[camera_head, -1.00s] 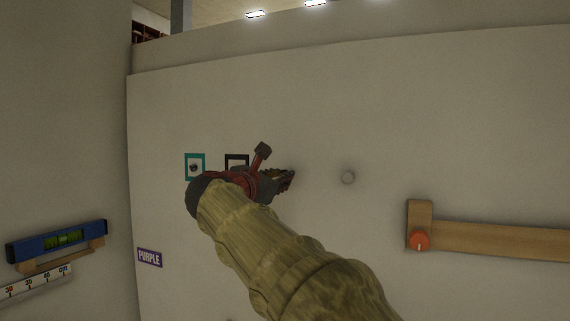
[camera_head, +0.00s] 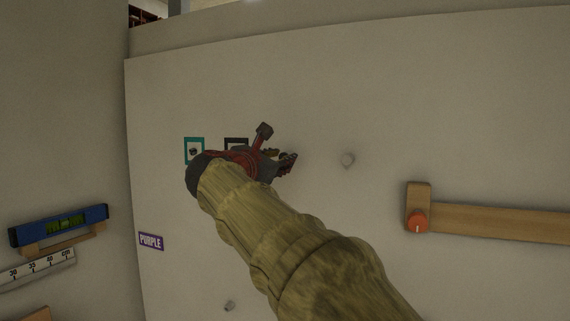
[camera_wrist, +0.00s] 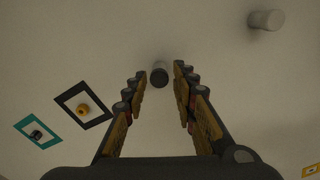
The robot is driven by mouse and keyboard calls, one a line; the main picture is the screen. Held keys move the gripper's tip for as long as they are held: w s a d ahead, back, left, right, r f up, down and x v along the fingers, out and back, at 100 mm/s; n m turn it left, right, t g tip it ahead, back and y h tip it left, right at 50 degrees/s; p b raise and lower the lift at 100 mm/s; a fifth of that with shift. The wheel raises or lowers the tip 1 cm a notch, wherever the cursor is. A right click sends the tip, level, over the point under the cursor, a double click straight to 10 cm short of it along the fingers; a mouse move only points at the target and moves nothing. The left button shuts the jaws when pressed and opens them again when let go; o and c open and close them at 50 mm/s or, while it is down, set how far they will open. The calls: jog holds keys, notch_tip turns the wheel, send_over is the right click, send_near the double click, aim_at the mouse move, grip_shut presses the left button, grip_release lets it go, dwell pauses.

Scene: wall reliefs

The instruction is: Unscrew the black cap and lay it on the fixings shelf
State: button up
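In the wrist view, a dark round-ended cylinder (camera_wrist: 159,77) stands out from the pale wall between my fingertips. It looks like the black cap, though the dim light makes its colour hard to judge. My gripper (camera_wrist: 158,78) is open around it, with gaps on both sides and no visible contact. In the head view my gripper (camera_head: 287,160) is near the wall, right of a black frame (camera_head: 236,141), and the cylinder cannot be made out there. I cannot identify the fixings shelf for certain.
A pale peg (camera_head: 347,160) juts out to the right; another (camera_head: 230,305) is low. A teal frame (camera_head: 194,151) holds a dark knob. A wooden bar (camera_head: 490,218) with an orange knob (camera_head: 418,222) lies right. A blue level (camera_head: 60,225) rests on a wooden ledge at left.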

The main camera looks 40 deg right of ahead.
jog(key=m+b, duration=0.5)
jog(key=m, duration=0.1)
jog(key=m+b, duration=0.4)
jog(key=m, duration=0.2)
jog(key=m+b, duration=0.5)
jog(key=m, duration=0.2)
jog(key=shift+w+b, duration=0.35)
jog(key=shift+s+r, duration=0.1)
jog(key=shift+s, duration=0.1)
jog(key=shift+w, duration=0.1)
jog(key=c, duration=0.7)
